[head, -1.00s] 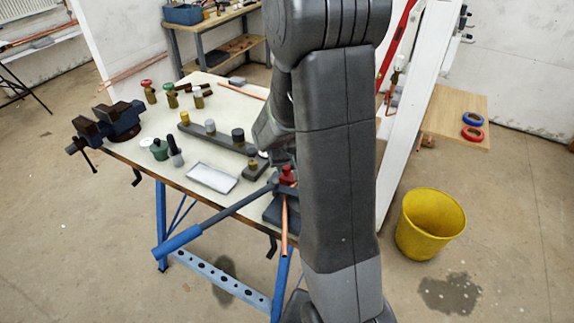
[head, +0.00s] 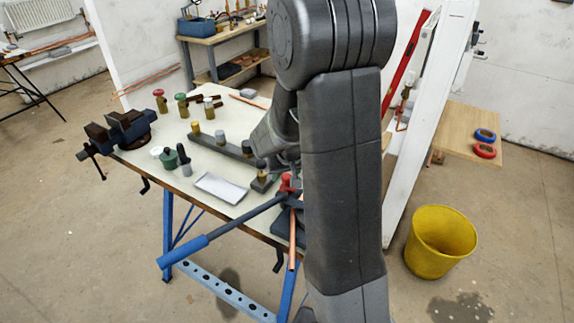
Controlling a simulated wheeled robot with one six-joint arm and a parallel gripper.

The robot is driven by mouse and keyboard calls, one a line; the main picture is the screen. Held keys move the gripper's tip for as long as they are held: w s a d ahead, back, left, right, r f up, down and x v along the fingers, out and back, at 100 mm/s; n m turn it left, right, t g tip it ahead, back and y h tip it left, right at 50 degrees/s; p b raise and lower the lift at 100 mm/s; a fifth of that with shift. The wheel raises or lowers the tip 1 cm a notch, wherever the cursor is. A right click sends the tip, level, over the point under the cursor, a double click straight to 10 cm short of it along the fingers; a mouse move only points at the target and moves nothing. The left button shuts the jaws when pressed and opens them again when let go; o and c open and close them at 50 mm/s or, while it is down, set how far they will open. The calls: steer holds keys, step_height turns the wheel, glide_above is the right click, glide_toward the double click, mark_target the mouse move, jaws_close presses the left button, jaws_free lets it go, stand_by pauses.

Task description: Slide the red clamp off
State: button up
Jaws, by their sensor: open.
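The red clamp (head: 288,183) sits on a dark tool with a long blue-gripped handle (head: 184,250), at the right front of the workbench. A copper pipe (head: 292,245) runs from just below the clamp past the bench's front edge. My gripper (head: 284,163) is open, just behind and above the clamp. It is small and partly hidden by my own arm. I cannot tell whether its fingers touch the clamp. My arm also hides the right side of the tool.
The bench (head: 225,135) carries a white tray (head: 220,187), a dark bar with upright pegs (head: 220,140), several valves and a vise (head: 118,130). A yellow bucket (head: 440,242) stands on the floor at right. A white panel (head: 425,110) rises behind my arm.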

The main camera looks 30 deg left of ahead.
steer(key=v, duration=1.3)
steer(key=shift+r+b, duration=0.3)
steer(key=shift+b, duration=0.15)
steer(key=shift+f, duration=0.1)
steer(key=p+x, duration=0.1)
steer(key=x, duration=1.2)
steer(key=shift+f, duration=0.35)
steer(key=shift+r, duration=0.1)
